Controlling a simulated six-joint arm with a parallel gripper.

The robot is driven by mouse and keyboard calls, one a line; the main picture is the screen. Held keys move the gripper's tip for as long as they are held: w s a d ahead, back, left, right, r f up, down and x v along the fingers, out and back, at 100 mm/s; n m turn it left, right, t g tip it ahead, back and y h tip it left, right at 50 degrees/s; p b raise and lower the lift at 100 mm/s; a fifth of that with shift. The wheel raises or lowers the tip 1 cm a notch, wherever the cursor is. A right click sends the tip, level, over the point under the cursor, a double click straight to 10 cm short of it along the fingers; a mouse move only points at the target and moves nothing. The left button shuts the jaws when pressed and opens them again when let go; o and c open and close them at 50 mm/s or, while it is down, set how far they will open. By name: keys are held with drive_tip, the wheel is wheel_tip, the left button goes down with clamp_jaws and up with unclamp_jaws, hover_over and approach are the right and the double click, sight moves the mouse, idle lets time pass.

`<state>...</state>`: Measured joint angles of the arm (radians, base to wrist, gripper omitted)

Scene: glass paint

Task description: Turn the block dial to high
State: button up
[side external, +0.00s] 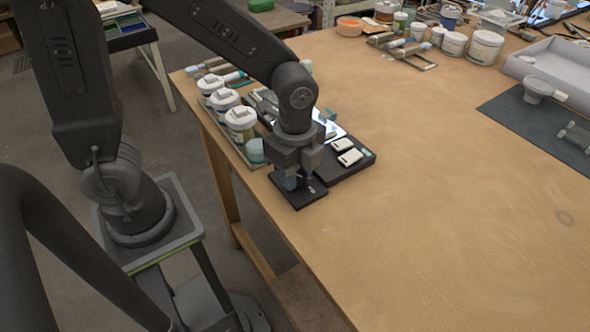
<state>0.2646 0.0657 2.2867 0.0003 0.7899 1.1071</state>
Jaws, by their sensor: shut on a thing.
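My gripper (298,179) points down at the near end of a dark panel and is shut on the block dial, just above a small black base plate (308,199). The dial is mostly hidden by the fingers; a small bluish part (287,183) shows at their left. I cannot read which setting the dial is at, and no marking for high can be made out. Beside the plate, the dark panel (338,168) carries two pale square blocks, one block (341,145) behind the other block (350,157).
White-lidded jars (240,118) stand in a tray close left of my gripper. More jars (454,43) stand at the back. A dark mat (532,118) and a pale tray (560,62) lie at the right. The middle of the wooden table (430,180) is clear.

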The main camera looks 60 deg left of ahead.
idle(0.4)
drive_tip(key=o, duration=0.9)
wheel_tip(320, 180, up, 14)
drive_tip(key=shift+f, duration=0.1)
drive_tip(key=s+a+n+t, duration=0.2)
drive_tip(key=n, duration=0.3)
drive_tip(key=s+a+n+t, duration=0.1)
drive_tip(key=s+a+n, duration=0.1)
drive_tip(key=n, duration=0.3)
drive_tip(key=s+a+n+t, duration=0.2)
drive_tip(key=s+a+n, duration=0.1)
drive_tip(key=n, duration=0.2)
drive_tip(key=shift+a+f+n+t, duration=0.3)
drive_tip(key=shift+n, duration=0.1)
